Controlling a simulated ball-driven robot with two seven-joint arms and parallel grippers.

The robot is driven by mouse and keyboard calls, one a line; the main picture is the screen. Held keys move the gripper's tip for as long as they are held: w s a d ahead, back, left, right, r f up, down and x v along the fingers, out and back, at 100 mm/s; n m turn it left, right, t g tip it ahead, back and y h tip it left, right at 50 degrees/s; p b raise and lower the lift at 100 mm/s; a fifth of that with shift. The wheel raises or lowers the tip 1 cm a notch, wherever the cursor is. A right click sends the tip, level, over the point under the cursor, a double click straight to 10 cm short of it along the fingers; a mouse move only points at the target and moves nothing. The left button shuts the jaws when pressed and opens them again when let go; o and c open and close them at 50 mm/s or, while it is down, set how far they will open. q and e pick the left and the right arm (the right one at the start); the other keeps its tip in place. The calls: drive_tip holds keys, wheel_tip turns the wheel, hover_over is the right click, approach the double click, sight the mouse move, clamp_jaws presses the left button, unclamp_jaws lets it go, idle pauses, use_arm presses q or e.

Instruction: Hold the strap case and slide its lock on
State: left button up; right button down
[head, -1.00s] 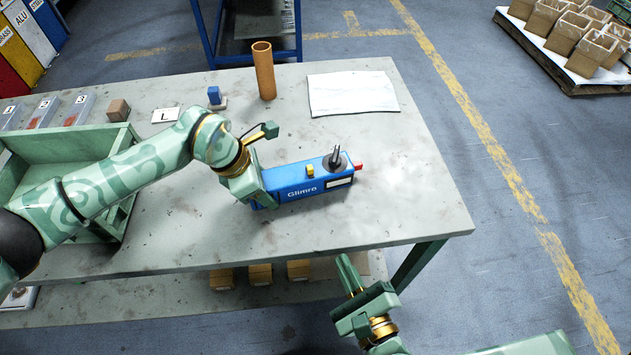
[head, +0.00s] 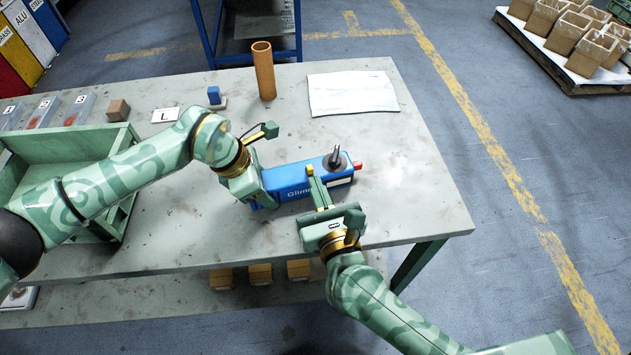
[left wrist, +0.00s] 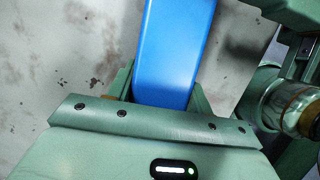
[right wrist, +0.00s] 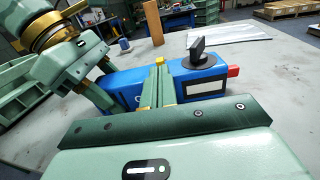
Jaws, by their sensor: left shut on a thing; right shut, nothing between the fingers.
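The strap case (head: 285,182) is a blue box marked "Glimro" lying on the table. It has a dark knob (head: 336,160) on top, a red end piece at its right end and a small yellow lock (right wrist: 159,61). My left gripper (head: 262,192) is shut on the left end of the case; the blue body shows between its fingers in the left wrist view (left wrist: 172,55). My right gripper (head: 318,188) is shut and empty. Its fingertips are at the near side of the case by the yellow lock; I cannot tell whether they touch it. They hide part of the label.
A green tray (head: 70,157) stands on the table (head: 400,215) at the left. The table's right side is clear.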

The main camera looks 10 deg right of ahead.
sight(311, 171)
drive_tip(key=shift+w+a, duration=0.1)
drive_tip(key=shift+w, duration=0.55)
drive_tip(key=shift+w+a, duration=0.15)
drive_tip(key=shift+w, duration=0.6)
drive_tip(key=shift+w+a, duration=0.1)
drive_tip(key=shift+w, duration=0.6)
use_arm(q)
drive_tip(key=shift+s, duration=0.1)
use_arm(e)
drive_tip(key=s+d, duration=0.2)
drive_tip(key=s, duration=1.2)
drive_tip(key=shift+d, duration=0.15)
